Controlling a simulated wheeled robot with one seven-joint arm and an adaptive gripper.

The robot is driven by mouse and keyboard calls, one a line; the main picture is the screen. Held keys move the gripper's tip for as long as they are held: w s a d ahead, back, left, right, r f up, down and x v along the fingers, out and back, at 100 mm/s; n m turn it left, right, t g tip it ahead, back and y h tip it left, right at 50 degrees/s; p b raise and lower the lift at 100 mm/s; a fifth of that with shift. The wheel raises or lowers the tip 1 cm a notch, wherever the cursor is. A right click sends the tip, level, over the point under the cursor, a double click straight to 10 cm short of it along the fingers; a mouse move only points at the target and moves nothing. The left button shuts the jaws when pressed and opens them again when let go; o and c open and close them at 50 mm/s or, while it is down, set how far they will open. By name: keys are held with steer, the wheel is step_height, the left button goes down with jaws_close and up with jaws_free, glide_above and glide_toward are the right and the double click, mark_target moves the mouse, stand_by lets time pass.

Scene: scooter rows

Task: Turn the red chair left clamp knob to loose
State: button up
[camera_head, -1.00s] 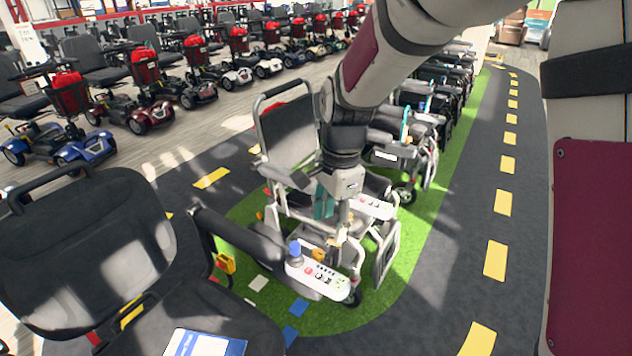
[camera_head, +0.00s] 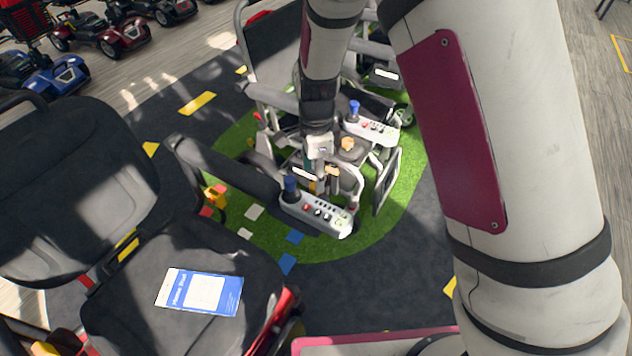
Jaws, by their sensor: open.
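A dark-seated chair (camera_head: 95,200) with red frame parts (camera_head: 285,305) fills the lower left of the head view. Its far armrest (camera_head: 225,172) leads toward a white control pod (camera_head: 315,210) with a dark blue joystick. A yellow knob-like part (camera_head: 216,196) shows below that armrest; I cannot tell for sure that it is the left clamp knob, nor how it is turned. My gripper (camera_head: 323,186) is open, pointing down just behind the pod. Its fingertips are small and partly mixed with chair parts, and I cannot tell whether they touch anything.
A light-framed wheelchair (camera_head: 278,55) stands behind on the green floor patch (camera_head: 395,210), its pod (camera_head: 372,128) close to my arm. A blue and white leaflet (camera_head: 203,291) lies on the near seat. Dark floor (camera_head: 385,290) is clear at the front. Scooters stand at upper left.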

steer(key=shift+f, duration=1.85)
jaws_close()
